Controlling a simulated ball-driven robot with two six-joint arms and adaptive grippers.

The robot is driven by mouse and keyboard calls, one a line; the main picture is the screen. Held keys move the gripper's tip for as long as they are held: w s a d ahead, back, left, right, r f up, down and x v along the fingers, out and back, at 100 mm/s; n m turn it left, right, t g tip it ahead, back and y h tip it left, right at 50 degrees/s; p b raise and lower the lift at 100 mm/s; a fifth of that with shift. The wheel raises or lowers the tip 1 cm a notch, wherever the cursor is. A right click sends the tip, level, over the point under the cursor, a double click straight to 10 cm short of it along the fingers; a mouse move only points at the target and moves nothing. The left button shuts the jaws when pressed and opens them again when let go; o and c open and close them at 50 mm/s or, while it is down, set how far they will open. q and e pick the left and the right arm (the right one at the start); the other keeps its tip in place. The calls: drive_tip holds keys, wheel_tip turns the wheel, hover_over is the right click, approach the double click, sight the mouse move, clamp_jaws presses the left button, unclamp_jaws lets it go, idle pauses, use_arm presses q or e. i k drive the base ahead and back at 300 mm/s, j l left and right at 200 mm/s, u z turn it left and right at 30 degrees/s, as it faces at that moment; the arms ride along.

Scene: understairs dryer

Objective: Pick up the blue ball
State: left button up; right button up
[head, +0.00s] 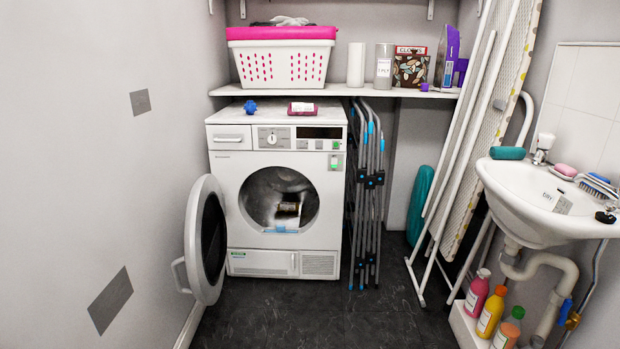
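The blue ball (249,107) is small and has a knobbly surface. Neither of my grippers shows in the head view.
The dryer door (207,240) stands open to the left. A shelf (345,91) with a white basket (279,65) hangs above. A folded drying rack (367,195) stands right of the dryer. The dark floor (300,325) in front is clear.

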sight(250, 107)
drive_tip(key=i+l+u, duration=0.1)
drive_tip(key=i, duration=0.35)
drive_tip(key=i+l+u, duration=0.1)
drive_tip(key=i, duration=0.35)
drive_tip(key=i+l+u, duration=0.1)
drive_tip(key=i, duration=0.35)
